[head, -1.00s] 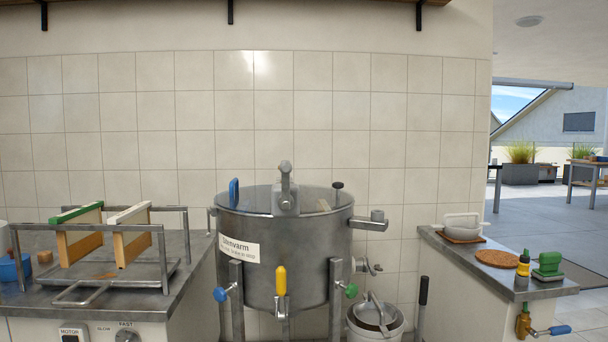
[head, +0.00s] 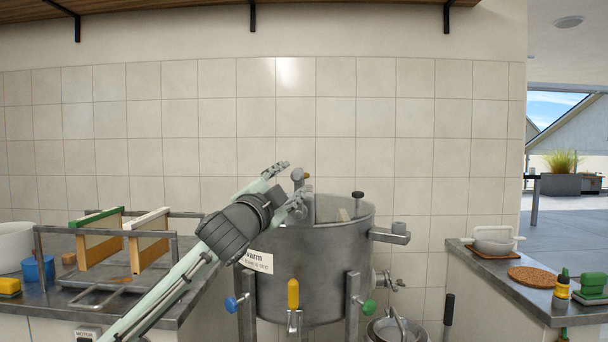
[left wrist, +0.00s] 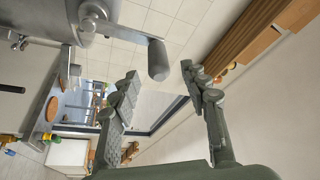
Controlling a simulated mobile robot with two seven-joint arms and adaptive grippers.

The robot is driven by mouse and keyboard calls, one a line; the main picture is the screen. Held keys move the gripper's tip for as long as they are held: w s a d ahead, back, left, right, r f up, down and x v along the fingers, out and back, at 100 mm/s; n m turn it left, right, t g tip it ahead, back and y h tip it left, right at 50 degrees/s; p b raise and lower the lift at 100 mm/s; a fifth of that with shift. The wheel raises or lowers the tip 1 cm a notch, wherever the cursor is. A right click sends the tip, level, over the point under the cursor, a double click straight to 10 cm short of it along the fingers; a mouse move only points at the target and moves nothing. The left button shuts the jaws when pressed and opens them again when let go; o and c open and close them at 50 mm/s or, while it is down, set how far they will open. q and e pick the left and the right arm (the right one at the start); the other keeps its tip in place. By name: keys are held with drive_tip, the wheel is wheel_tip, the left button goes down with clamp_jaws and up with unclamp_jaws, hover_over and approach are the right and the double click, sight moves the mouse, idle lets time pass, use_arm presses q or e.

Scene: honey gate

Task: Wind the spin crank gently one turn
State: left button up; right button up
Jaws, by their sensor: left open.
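The steel extractor drum (head: 300,275) stands in the middle of the head view, its label partly covered by my left arm. The spin crank (head: 298,176) is on top of the drum; its upright grey grip shows partly behind my fingers. My left gripper (head: 291,185) is open at the crank, over the drum's left rim. In the left wrist view, the crank's rounded grip (left wrist: 158,60) lies just ahead of and between the open fingertips (left wrist: 159,78). I cannot tell whether a finger touches it. My right gripper is not in view.
A left counter holds a rack (head: 160,240) with two frames, a blue cup (head: 38,268) and a white bowl. A bucket (head: 390,330) stands below the drum. A shelf (head: 290,12) hangs above.

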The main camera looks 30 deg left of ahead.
sight(294, 179)
use_arm(q)
drive_tip(key=x, duration=0.5)
drive_tip(key=shift+p, duration=0.4)
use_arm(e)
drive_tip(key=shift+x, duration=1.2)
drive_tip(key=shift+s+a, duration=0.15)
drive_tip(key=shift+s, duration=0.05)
use_arm(q)
clamp_jaws()
